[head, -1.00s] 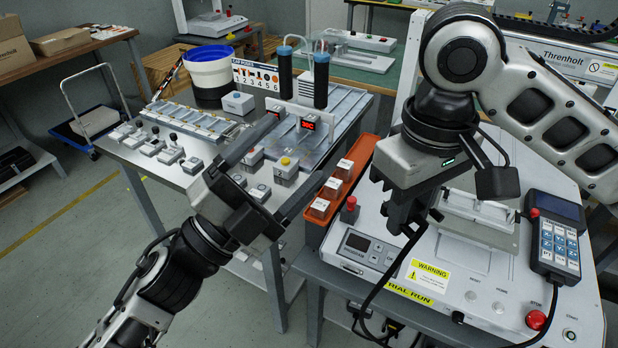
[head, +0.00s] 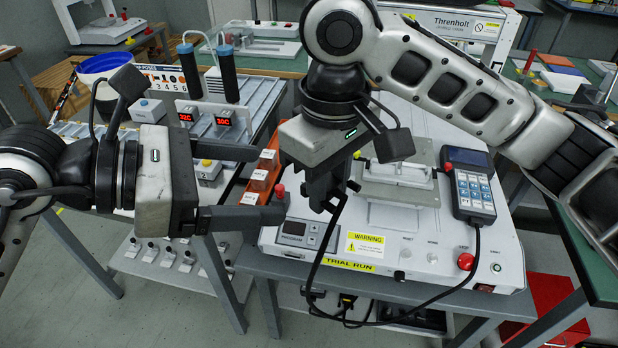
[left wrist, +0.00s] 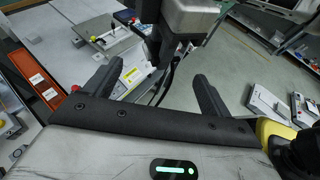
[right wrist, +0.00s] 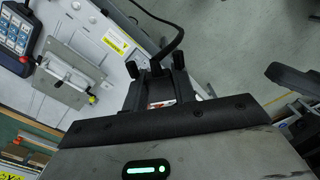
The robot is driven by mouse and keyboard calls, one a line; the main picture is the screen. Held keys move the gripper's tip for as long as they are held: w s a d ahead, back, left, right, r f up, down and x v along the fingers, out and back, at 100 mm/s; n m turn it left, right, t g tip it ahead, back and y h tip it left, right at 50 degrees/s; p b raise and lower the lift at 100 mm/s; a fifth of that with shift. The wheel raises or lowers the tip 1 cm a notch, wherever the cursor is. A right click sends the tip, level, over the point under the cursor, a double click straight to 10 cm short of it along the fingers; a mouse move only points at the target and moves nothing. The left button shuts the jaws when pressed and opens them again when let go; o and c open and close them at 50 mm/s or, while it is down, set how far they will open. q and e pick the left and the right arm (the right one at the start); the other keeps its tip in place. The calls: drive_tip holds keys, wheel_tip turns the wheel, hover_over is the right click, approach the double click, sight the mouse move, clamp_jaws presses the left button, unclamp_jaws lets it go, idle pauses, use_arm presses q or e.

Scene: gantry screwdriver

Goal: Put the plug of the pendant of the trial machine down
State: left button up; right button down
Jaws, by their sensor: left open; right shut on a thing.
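The white trial machine (head: 408,250) stands on the table, with its "TRIAL RUN" label at the front. The pendant (head: 470,190), with a blue keypad, lies on its right side. My right gripper (head: 326,200) points down above the machine's front left part, shut on the plug, which is mostly hidden between the fingers. The plug (right wrist: 157,70) shows partly in the right wrist view, with the black cable (right wrist: 178,42) running from it. My left gripper (head: 272,184) is open and empty, pointing right toward the right gripper. The right gripper is beyond its fingers in the left wrist view (left wrist: 165,55).
A fixture plate (head: 398,182) is behind my right gripper. A red stop button (head: 466,262) is at the machine's front right. Loose cable hangs below the front edge.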

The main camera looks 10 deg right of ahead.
use_arm(q)
drive_tip(key=x, duration=0.9)
drive_tip(key=shift+w+d+f, duration=0.1)
drive_tip(key=shift+w+d, duration=0.05)
drive_tip(key=shift+d, duration=0.15)
drive_tip(key=c, duration=0.9)
use_arm(e)
drive_tip(key=c, duration=1.1)
unclamp_jaws()
drive_tip(key=shift+o, duration=0.2)
